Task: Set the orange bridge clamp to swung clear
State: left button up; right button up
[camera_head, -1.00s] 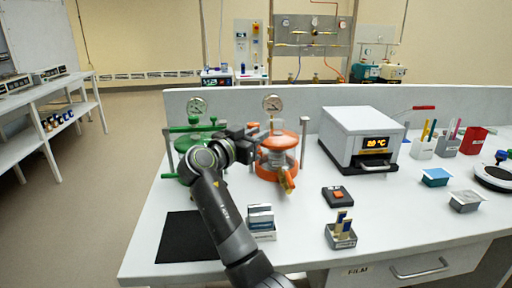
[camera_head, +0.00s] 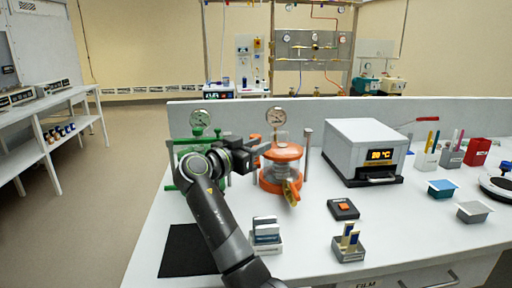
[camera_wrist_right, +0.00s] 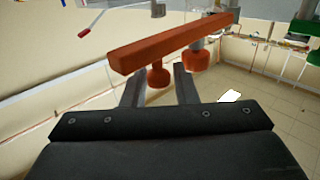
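The orange bridge clamp (camera_wrist_right: 175,42) shows in the right wrist view as a long orange bar with two orange knobs under it. My right gripper (camera_wrist_right: 160,88) has its two fingers apart, pointing at the bar, with the nearer knob (camera_wrist_right: 158,76) showing between their tips. I cannot tell whether they touch it. In the head view, the right gripper (camera_head: 258,152) is just left of the orange vessel (camera_head: 284,154), at about lid height. It partly hides the clamp there. My left gripper is out of view.
A green vessel (camera_head: 197,133) stands behind my right arm. A yellow handle (camera_head: 291,192) sticks out at the orange vessel's front. A metal post (camera_head: 307,150) and a grey oven box (camera_head: 362,150) stand to the right. The front of the bench holds small racks and a black mat (camera_head: 188,252).

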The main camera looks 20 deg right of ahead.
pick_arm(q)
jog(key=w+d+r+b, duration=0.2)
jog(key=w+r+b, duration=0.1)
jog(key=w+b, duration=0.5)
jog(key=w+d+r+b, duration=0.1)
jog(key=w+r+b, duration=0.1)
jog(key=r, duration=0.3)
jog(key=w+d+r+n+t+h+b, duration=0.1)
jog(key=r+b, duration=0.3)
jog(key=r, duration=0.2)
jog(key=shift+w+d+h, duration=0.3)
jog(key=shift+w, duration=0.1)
pick_arm(e)
jog(key=v, duration=1.7)
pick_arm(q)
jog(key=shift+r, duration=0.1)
pick_arm(e)
jog(key=shift+s+a, duration=0.1)
jog(key=shift+a, duration=0.05)
